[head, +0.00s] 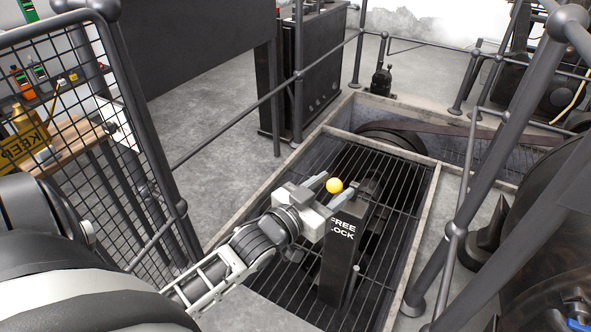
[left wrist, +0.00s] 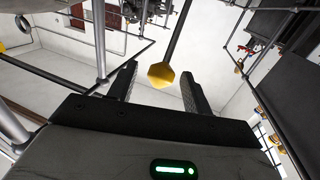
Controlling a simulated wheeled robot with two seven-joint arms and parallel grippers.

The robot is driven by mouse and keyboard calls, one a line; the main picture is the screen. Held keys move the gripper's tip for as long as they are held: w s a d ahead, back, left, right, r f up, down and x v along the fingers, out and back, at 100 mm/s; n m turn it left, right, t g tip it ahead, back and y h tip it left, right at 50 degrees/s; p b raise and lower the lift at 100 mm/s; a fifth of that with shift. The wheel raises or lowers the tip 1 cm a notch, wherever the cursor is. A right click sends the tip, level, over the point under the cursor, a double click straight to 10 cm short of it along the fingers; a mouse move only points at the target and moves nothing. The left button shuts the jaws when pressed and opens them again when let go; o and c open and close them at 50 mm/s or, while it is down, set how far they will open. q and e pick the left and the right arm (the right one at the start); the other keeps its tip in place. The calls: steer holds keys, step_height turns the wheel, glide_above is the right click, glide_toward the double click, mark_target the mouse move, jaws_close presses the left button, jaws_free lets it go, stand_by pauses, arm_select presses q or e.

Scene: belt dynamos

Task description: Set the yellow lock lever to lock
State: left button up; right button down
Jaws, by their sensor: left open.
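The lock lever's yellow knob (head: 334,185) stands at the top of a dark post (head: 342,255) marked "FREE" and "LOCK" in the head view. Which mark the lever stands at I cannot tell. My left gripper (head: 322,192) is open, with its fingers on either side of the knob. In the left wrist view the yellow knob (left wrist: 161,75) on its dark rod shows between the two open fingers (left wrist: 160,88), with a gap on each side. The lever's lower part is mostly hidden. My right gripper is not in view.
The post stands over a dark floor grating (head: 385,185) framed by a pale curb. Grey railings (head: 455,230) rise at the right. A mesh guard (head: 90,120) stands at the left, and a dark cabinet (head: 318,75) stands behind. Open concrete floor (head: 215,120) lies at the left centre.

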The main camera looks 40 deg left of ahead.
arm_select(q)
steer(key=s+a, duration=0.1)
steer(key=s, duration=1.1)
steer(key=shift+s+a, duration=0.2)
steer(key=shift+s, duration=0.1)
